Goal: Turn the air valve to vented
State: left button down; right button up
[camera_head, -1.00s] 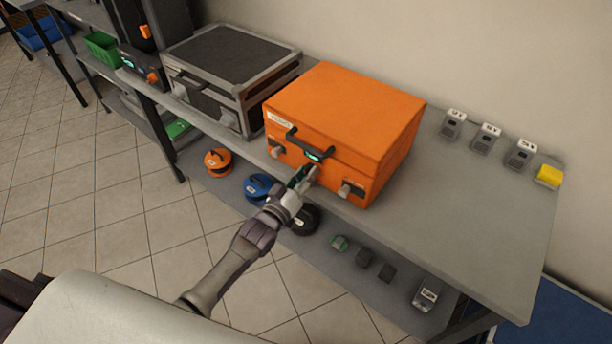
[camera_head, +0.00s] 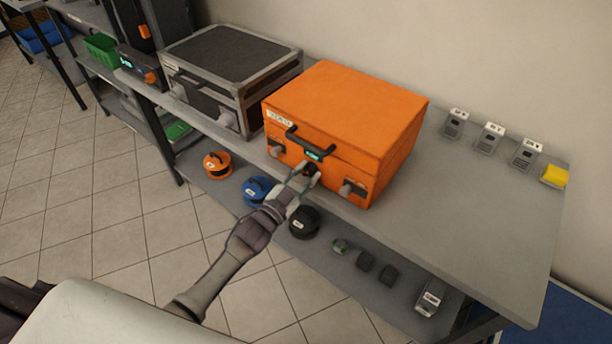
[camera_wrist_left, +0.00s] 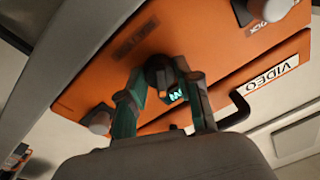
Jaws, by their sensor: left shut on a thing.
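The orange case (camera_head: 345,110) stands closed on the grey bench, its front facing me. A small dark round air valve knob (camera_wrist_left: 158,72) sits on its front, below the handle (camera_head: 310,147); in the head view the knob (camera_head: 312,169) is partly covered by my fingers. My left gripper (camera_head: 307,179) reaches up to the case front. In the left wrist view my left gripper (camera_wrist_left: 166,80) has one finger on each side of the knob and is shut on it. A small lit cyan display (camera_wrist_left: 176,95) shows near the knob. The knob's marking is not readable. My right gripper is not in view.
Two latches, one (camera_head: 350,188) at the right, flank the valve. A black and grey case (camera_head: 230,62) stands close on the left. The lower shelf holds several round reels, one blue (camera_head: 258,188). The bench right of the orange case is clear up to small devices (camera_head: 489,138).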

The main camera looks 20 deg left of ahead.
pick_arm(q)
jog(key=shift+f+m, duration=0.1)
jog(key=shift+m, duration=1.1)
jog(key=c, duration=0.8)
grip_release()
jog(key=v, duration=1.2)
jog(key=shift+a, duration=0.15)
